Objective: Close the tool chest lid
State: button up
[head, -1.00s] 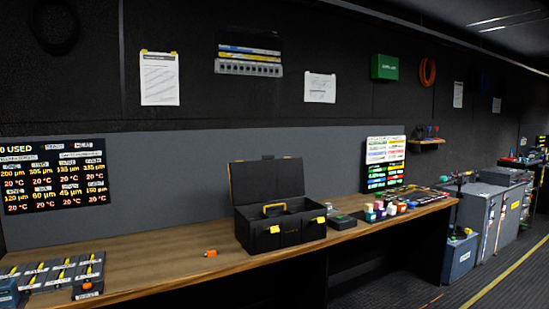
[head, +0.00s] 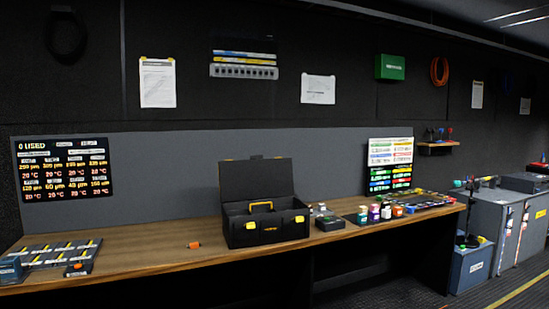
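The black tool chest (head: 268,230) stands on the wooden bench, near the middle of the head view. Its lid (head: 257,179) is open, standing up and tilted slightly back at the rear of the chest. My gripper is not in the head view.
A dark box (head: 330,223) and several small coloured containers (head: 374,213) stand to the right. Grey cabinets (head: 500,225) stand at the far right.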

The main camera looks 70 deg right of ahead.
aim_at(256, 177)
jog(key=u, duration=0.15)
jog(key=k, duration=0.8)
jog(key=z, duration=1.2)
jog(key=i, duration=1.1)
jog(key=z, duration=0.05)
